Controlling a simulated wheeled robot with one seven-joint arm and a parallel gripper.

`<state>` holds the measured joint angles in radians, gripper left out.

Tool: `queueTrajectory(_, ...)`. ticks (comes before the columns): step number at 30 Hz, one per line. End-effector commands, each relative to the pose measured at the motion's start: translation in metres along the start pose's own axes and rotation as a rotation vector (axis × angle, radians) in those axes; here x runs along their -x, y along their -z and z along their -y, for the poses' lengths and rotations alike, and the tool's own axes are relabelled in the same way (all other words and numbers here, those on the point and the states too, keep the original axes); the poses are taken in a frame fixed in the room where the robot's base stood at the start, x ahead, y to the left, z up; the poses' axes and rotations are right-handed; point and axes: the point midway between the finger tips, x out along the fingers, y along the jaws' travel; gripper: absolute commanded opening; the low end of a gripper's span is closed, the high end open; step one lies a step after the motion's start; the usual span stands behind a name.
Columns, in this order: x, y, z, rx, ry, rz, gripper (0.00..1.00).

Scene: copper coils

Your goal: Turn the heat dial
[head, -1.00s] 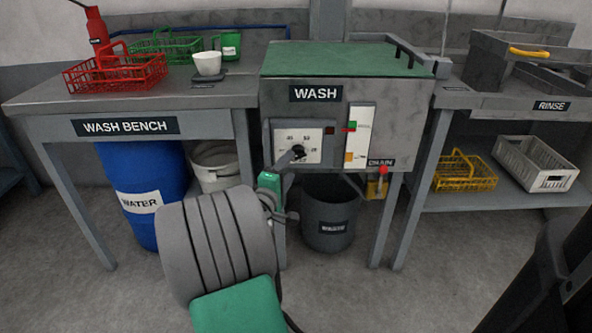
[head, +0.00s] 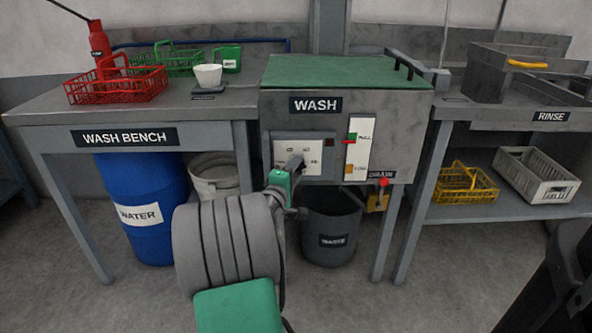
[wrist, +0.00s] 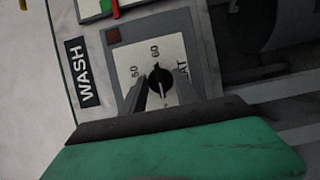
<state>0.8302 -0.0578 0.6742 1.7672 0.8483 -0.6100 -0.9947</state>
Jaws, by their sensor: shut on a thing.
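The heat dial is a black knob (wrist: 160,79) on a white scale plate on the front of the wash tank (head: 400,125). In the wrist view the knob's pointer aims close to the 60 mark, and 50 shows to one side. My gripper (head: 295,163) reaches the plate from the front. In the wrist view its two fingers (wrist: 161,92) stand on either side of the knob, shut on it. In the head view the knob is hidden behind my gripper; part of the white scale plate (head: 312,149) shows.
A level gauge (head: 358,147) and a red drain handle (head: 383,182) are right of the dial. A waste bin (head: 331,225) stands below the tank. The wash bench (head: 55,118) with red and green baskets is at left, a blue water barrel (head: 145,190) under it.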

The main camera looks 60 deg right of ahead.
Motion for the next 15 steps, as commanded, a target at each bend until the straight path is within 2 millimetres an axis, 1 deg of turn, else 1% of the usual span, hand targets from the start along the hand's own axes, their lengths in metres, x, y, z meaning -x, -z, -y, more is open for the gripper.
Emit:
queueTrajectory(1,0.0001,0.0000,0.0001,0.000,0.000,0.000,0.22)
queueTrajectory(2,0.0001,0.0000,0.0001,0.000,0.000,0.000,0.20)
queueTrajectory(9,0.0002,0.0000,0.0002,0.000,0.000,0.000,0.00)
queueTrajectory(15,0.0002,0.0000,-0.0001,-0.004,0.002,0.000,0.00)
